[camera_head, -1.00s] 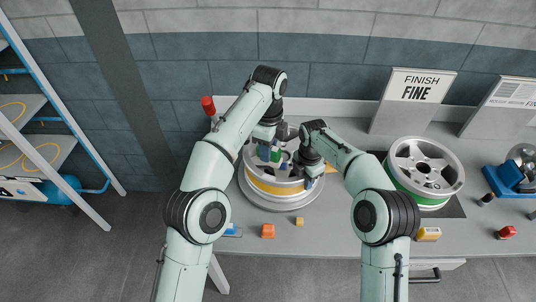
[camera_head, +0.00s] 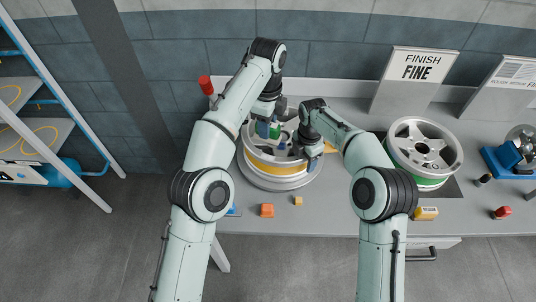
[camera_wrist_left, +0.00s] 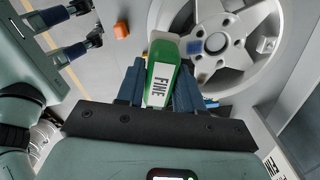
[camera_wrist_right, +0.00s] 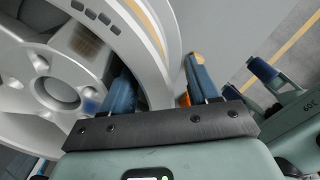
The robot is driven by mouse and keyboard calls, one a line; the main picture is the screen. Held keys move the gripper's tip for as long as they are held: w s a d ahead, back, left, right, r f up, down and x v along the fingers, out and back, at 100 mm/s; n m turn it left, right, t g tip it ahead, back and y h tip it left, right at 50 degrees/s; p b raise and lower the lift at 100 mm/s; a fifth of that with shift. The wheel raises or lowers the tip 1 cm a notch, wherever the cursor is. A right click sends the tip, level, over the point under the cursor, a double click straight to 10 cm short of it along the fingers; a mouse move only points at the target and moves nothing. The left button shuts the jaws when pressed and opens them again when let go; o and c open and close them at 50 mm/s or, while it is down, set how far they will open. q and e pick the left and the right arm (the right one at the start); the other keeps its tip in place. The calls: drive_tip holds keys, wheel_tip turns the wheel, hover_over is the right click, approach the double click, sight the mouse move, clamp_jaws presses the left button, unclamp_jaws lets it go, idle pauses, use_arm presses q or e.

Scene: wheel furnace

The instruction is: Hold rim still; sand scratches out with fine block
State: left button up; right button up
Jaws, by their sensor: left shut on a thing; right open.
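A silver rim with a yellow band (camera_head: 275,168) lies flat on a round grey base in the head view. It also shows in the left wrist view (camera_wrist_left: 245,45) and in the right wrist view (camera_wrist_right: 35,75). My left gripper (camera_wrist_left: 160,85) is shut on a green block marked FINE (camera_wrist_left: 160,72), above the rim's face. A small blue patch (camera_wrist_left: 194,47) shows on the rim beside the block; contact cannot be told. My right gripper (camera_wrist_right: 160,85) is open at the rim's edge. In its wrist view the wall appears between its fingers; whether they touch it is unclear.
A second rim with a green band (camera_head: 425,184) stands at right, before a FINISH FINE sign (camera_head: 418,78). An orange block (camera_head: 267,210) and a small tan block (camera_head: 298,201) lie near the front edge.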

drive_tip(key=shift+a+r, duration=0.1)
drive_tip(key=shift+r, duration=3.7)
drive_tip(key=shift+r, duration=0.1)
wheel_tip(320, 180, up, 7)
drive_tip(key=shift+r, duration=0.15)
